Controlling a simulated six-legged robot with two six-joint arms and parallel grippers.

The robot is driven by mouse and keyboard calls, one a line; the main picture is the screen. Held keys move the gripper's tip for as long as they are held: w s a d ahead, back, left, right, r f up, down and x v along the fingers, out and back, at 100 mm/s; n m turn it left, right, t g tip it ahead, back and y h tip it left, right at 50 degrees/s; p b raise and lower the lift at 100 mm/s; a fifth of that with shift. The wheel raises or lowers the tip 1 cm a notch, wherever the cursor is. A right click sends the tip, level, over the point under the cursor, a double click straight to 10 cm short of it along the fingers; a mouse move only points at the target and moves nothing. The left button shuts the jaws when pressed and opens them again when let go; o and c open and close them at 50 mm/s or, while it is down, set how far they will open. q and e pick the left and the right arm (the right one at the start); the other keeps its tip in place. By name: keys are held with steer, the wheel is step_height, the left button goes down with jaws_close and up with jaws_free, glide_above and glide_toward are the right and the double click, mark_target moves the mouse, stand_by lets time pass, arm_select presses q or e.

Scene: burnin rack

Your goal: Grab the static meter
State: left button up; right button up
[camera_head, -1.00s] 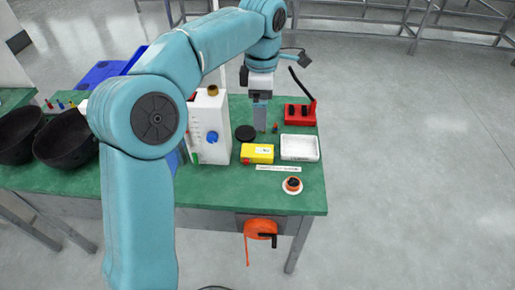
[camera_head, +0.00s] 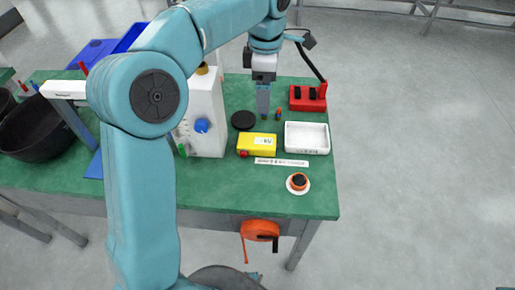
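A small yellow box (camera_head: 257,144) with a white label and a red part at its lower left corner lies on the green table; it looks like the static meter, but its label is too small to read. My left gripper (camera_head: 263,114) points down over the table, behind the yellow box in the picture and apart from it. Its fingers show as one narrow grey shape, so their gap cannot be seen. Nothing shows held in it. My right gripper is not in view.
Near the yellow box are a black disc (camera_head: 243,120), a white tray (camera_head: 306,138), a red stand (camera_head: 308,98), a label strip (camera_head: 282,162) and an orange-and-black round item (camera_head: 298,182). A white container (camera_head: 207,115) stands left. An orange reel (camera_head: 260,230) hangs at the table's front.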

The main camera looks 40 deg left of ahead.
arm_select(q)
steer(key=f, duration=0.2)
steer(key=b, duration=0.3)
glide_above(262, 141)
step_height(262, 141, down, 10)
steer(key=shift+d+f, duration=0.1)
steer(key=shift+w+f, duration=0.15)
steer(key=shift+f, duration=0.1)
step_height(262, 141, down, 5)
steer(key=shift+f+b, duration=0.1)
steer(key=shift+b, duration=0.4)
steer(key=shift+c, duration=0.6)
steer(key=c, duration=1)
steer(key=shift+c, duration=0.5)
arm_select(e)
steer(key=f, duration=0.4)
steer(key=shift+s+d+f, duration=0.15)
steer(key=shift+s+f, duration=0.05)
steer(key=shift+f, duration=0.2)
